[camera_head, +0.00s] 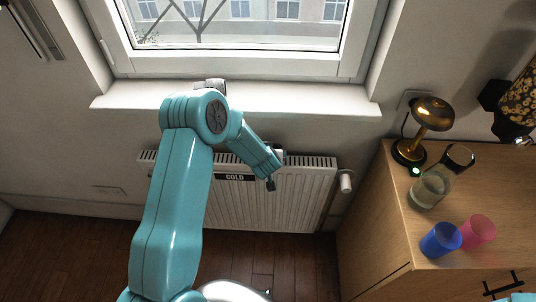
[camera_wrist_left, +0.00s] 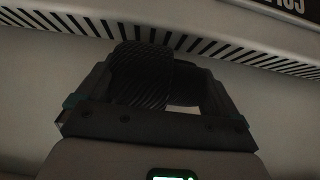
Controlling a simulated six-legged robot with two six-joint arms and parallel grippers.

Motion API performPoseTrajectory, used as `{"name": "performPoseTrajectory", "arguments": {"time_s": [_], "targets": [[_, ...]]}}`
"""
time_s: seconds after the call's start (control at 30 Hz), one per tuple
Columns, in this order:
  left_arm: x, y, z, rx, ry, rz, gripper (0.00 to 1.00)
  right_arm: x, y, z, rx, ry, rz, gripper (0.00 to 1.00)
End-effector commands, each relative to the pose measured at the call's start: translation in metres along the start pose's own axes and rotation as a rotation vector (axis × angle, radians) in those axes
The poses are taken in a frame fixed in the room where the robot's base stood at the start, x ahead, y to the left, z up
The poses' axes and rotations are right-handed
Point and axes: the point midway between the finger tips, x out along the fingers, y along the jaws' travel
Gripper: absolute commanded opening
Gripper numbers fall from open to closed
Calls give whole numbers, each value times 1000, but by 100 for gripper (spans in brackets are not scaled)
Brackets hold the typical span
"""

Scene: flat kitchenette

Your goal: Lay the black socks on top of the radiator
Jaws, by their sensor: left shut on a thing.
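The white radiator (camera_head: 275,205) is on the wall under the window, with a slotted top and a black "COLD" label. My left gripper (camera_head: 270,182) is in front of its upper edge, right of the label, small and partly hidden by my arm. In the left wrist view, my left gripper (camera_wrist_left: 168,88) is shut on dark ribbed cloth, the black socks (camera_wrist_left: 140,75). The socks overlap the radiator's slotted top (camera_wrist_left: 215,48) in that view; I cannot tell whether they touch it. My right gripper is not in view.
A white windowsill (camera_head: 300,99) juts out above the radiator. A valve (camera_head: 346,182) is at its right end. A wooden cabinet (camera_head: 385,225) at the right holds a brass lamp (camera_head: 430,115), a glass jar (camera_head: 430,187), a blue cup (camera_head: 440,240) and a pink cup (camera_head: 478,231).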

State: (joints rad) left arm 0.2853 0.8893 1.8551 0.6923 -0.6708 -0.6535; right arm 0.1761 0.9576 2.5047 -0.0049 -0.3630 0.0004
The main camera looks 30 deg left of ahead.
Motion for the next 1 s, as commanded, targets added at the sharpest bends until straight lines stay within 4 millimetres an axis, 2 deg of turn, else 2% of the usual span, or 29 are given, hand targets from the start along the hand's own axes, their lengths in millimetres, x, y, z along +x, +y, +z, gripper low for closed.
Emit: {"name": "performPoseTrajectory", "arguments": {"time_s": [0.03,0.13,0.5,0.53,0.87,1.0], "targets": [[5,0,6,0,-3,-1,60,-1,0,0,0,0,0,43],[11,0,6,0,0,0,60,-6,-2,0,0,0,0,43],[16,0,10,-1,1,0,60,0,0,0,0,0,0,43],[15,0,10,-1,1,0,100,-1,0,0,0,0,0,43],[8,0,6,-1,1,1,100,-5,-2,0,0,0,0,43],[-18,1,6,0,2,2,100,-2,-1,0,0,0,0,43]]}}
